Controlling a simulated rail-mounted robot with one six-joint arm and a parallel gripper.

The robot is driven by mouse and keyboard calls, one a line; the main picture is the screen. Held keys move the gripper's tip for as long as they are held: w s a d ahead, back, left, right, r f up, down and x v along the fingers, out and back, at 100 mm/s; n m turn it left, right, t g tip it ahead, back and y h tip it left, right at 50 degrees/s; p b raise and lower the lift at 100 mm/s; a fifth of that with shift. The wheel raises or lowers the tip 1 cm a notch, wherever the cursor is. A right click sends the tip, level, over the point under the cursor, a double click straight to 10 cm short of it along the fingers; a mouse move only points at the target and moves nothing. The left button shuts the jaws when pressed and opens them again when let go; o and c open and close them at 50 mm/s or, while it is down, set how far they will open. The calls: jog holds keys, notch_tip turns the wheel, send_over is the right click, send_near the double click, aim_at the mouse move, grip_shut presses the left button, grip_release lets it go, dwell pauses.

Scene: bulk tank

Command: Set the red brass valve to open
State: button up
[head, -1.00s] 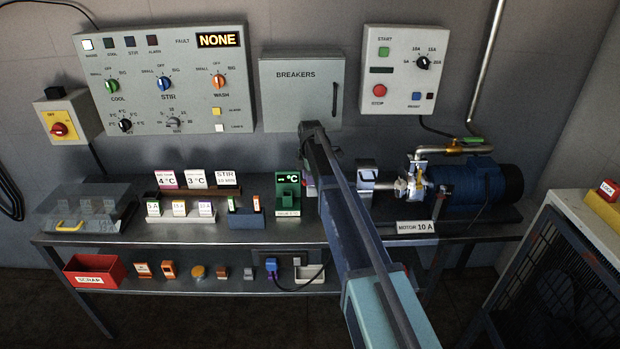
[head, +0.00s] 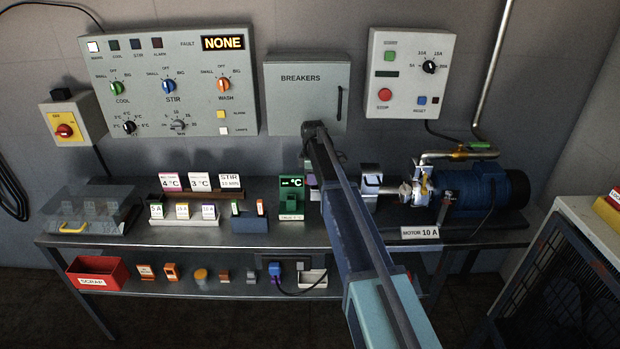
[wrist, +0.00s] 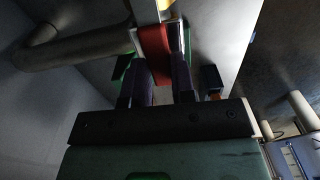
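In the wrist view a red handle (wrist: 155,52) hangs from a pale and yellowish fitting at the top. My gripper (wrist: 160,72) has its two dark purple fingers on either side of this handle. The lower end of the handle lies in the gap between them. I cannot tell whether the fingers press on it or stand slightly apart. In the head view my arm crosses the middle, and I cannot make out the red handle or the fingertips there. A brass valve with a green handle (head: 480,145) is on the pipe above the blue motor.
A grey pipe (wrist: 85,47) runs at upper left in the wrist view. In the head view the bench holds a green display unit (head: 291,197), label cards and the blue motor (head: 485,188). The breaker box (head: 308,95) is on the wall behind. A red scrap bin (head: 98,272) stands on the lower shelf.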

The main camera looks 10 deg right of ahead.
jog(key=o, duration=0.4)
jog(key=shift+o, duration=0.2)
notch_tip(320, 180, up, 11)
jog(key=p, duration=1.1)
jog(key=shift+f, duration=0.1)
